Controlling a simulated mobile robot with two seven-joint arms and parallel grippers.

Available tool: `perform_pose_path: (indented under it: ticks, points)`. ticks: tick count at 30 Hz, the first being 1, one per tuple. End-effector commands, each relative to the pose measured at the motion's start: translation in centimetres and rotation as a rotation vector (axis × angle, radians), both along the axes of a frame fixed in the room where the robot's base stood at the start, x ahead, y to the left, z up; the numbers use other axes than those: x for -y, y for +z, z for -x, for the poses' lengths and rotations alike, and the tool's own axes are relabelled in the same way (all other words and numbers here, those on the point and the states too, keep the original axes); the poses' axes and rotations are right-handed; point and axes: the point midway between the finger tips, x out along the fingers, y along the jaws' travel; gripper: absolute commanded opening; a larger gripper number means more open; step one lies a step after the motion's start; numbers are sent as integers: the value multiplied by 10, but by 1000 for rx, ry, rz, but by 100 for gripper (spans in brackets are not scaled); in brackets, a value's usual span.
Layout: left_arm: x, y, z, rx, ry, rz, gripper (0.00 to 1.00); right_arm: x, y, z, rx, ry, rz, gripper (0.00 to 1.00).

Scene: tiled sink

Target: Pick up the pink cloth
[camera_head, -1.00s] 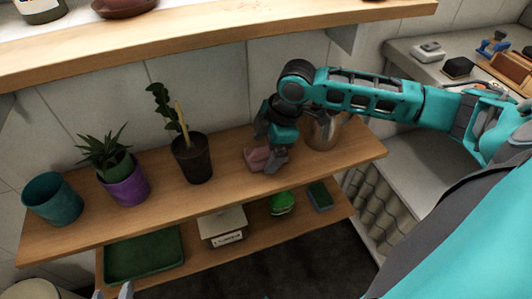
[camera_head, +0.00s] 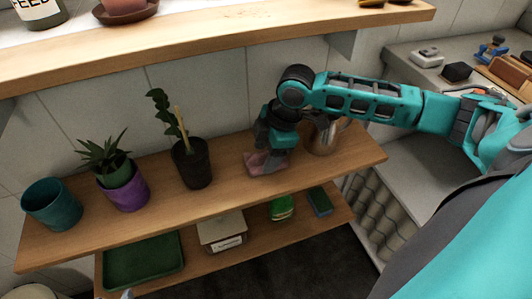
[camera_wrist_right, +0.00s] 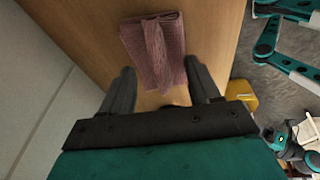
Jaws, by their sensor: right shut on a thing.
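The pink cloth (camera_head: 258,164) lies on the upper wooden plank of the lower shelf unit, left of a metal pot. My right gripper (camera_head: 268,158) reaches down over it from above and partly hides it. In the right wrist view the cloth (camera_wrist_right: 153,48) shows a raised fold running toward my right gripper (camera_wrist_right: 160,82), with a finger on each side. The right gripper is shut on the cloth, which still appears to rest on the wood. Of my left gripper, only a small grey tip (camera_head: 127,294) shows at the bottom edge.
The metal pot (camera_head: 323,137) stands close beside my right gripper. Left on the same plank are a potted plant (camera_head: 193,163), a purple pot (camera_head: 127,195) and a teal pot (camera_head: 52,204). A higher shelf (camera_head: 210,45) hangs above. A green tray (camera_head: 143,260) sits below.

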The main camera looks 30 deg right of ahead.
Motion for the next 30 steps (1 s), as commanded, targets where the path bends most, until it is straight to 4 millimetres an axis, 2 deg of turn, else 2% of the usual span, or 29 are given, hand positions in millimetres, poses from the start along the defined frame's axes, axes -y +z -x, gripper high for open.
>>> perform_pose_path:
  ticks: [1,3,10,14,24,30]
  points:
    - [0,1,0,-1,0,0,50,0,3,0,0,0,1,29]
    - [0,3,0,-1,0,0,50,0,9,0,1,0,0,17]
    - [-2,12,0,4,3,-5,50,0,40,-1,4,1,-1,15]
    - [-5,8,3,-2,7,-10,50,-6,35,27,-5,4,1,14]
    - [-11,12,6,-3,16,-20,50,-29,35,122,-5,5,0,13]
    - [-14,9,6,-7,21,-25,50,-38,34,158,-2,2,-2,13]
